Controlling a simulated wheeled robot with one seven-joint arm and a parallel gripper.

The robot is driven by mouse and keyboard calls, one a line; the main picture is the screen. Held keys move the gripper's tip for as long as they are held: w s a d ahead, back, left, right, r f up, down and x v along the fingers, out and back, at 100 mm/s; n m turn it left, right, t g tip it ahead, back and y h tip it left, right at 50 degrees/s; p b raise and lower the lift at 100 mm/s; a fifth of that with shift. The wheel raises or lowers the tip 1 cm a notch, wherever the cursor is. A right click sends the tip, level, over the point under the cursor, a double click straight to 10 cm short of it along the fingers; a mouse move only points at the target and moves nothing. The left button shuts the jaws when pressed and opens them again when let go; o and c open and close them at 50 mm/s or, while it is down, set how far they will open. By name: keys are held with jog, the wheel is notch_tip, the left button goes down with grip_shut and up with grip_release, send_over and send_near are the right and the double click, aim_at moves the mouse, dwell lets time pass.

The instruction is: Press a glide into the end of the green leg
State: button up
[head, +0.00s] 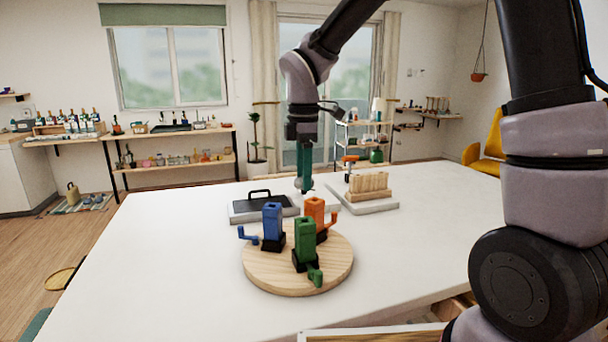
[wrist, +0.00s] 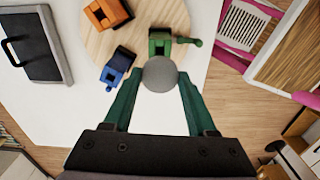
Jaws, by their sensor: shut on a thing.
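A blue upright piece (head: 272,222) and an orange one (head: 315,211) stand on the same board. A black-lidded case (head: 264,208) with a handle lies behind left. The table's left front is clear.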

aim_at(305, 194)
jog(key=shift+d, duration=0.1)
jog(key=shift+f, duration=2.95)
jog(key=shift+f, duration=1.55)
jog(key=o, duration=1.4)
notch_tip(305, 194, up, 11)
jog(key=shift+f, duration=0.1)
